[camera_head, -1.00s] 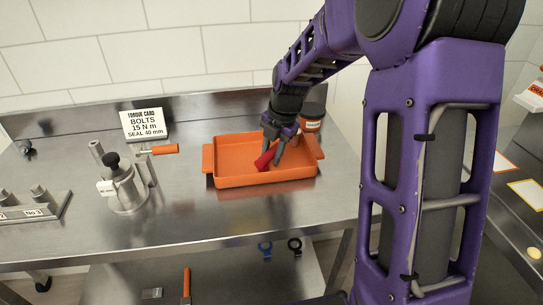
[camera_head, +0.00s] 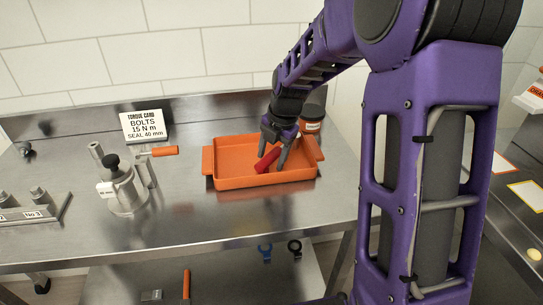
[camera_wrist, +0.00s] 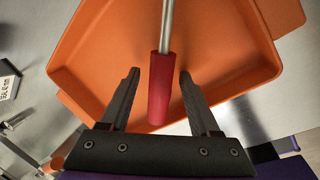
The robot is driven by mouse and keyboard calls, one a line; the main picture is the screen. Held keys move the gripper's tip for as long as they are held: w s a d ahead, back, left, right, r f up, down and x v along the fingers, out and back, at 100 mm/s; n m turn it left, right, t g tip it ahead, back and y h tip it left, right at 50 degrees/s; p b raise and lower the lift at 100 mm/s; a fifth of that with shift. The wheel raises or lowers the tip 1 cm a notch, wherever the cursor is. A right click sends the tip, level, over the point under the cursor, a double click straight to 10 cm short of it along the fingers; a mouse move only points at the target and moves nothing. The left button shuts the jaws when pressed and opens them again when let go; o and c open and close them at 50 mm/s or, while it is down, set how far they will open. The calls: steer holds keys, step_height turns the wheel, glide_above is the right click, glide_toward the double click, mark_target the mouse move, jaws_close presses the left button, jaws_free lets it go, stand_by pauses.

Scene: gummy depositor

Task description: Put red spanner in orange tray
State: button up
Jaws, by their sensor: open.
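The red spanner (camera_wrist: 159,90) has a red handle and a metal shaft. In the wrist view its handle lies between my two fingers, with a gap on each side, and the shaft runs up out of the picture. It also shows in the head view (camera_head: 267,159), inside the orange tray. The orange tray (camera_head: 267,181) stands on the steel bench, and its floor and walls fill much of the wrist view (camera_wrist: 100,50). My gripper (camera_head: 270,161) is open and reaches down into the tray around the handle. The spanner's far end is hidden.
A metal fixture (camera_head: 125,190) with an orange-handled lever (camera_head: 165,151) stands left of the tray. A torque card (camera_head: 144,124) stands behind. A dark-lidded orange jar (camera_head: 312,118) is close behind the tray's right side. Bare bench lies in front of the tray.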

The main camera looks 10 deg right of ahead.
steer(key=p+v, duration=0.1)
steer(key=v, duration=1.1)
